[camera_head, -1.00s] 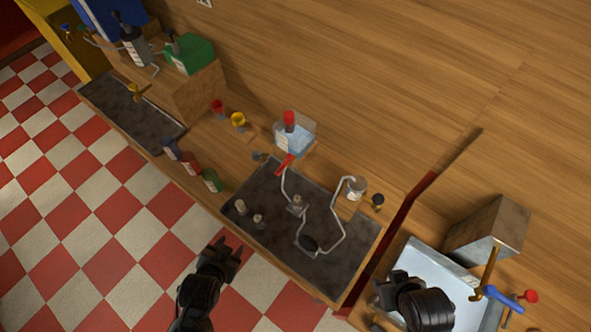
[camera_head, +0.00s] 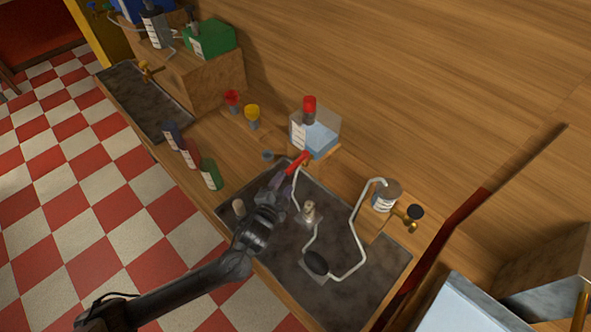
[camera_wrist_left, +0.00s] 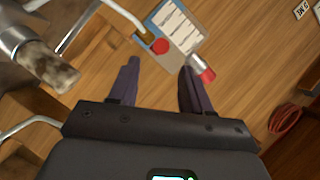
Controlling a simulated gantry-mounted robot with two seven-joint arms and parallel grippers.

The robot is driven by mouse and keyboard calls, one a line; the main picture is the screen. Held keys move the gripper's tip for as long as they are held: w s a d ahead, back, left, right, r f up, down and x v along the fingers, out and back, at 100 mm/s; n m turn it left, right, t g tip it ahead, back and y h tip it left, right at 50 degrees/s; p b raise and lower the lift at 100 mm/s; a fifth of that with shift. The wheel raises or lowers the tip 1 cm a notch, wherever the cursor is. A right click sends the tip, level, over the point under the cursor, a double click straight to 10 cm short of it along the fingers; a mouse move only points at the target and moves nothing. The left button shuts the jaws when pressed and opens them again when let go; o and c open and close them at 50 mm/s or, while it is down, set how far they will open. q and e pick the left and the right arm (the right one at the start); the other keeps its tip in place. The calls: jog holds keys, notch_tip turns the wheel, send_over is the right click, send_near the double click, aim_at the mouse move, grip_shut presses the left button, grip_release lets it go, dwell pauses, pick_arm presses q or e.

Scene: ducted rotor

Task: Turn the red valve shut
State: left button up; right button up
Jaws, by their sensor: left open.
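The red valve handle (camera_head: 297,164) sticks out from the front of a clear container of blue liquid with a red cap (camera_head: 310,104). In the left wrist view a red end (camera_wrist_left: 160,46), apparently this valve, shows between and beyond my fingertips. My left gripper (camera_head: 279,188) is open and empty, just in front of and below the valve. In the left wrist view its two dark fingers (camera_wrist_left: 158,75) stand apart, pointing towards the container. I cannot tell whether either finger touches the valve. My right gripper is out of view.
Below lies a dark tray (camera_head: 340,240) with bent white tubes and a small fitting (camera_head: 309,212). A labelled can (camera_head: 384,197) stands right of the valve. Red and yellow cups (camera_head: 252,115) and several small bottles (camera_head: 210,174) stand to the left.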

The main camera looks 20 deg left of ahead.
aim_at(292, 171)
pick_arm(q)
jog(key=b+x, duration=0.1)
jog(key=x, duration=0.9)
jog(key=shift+d, duration=0.1)
grip_shut()
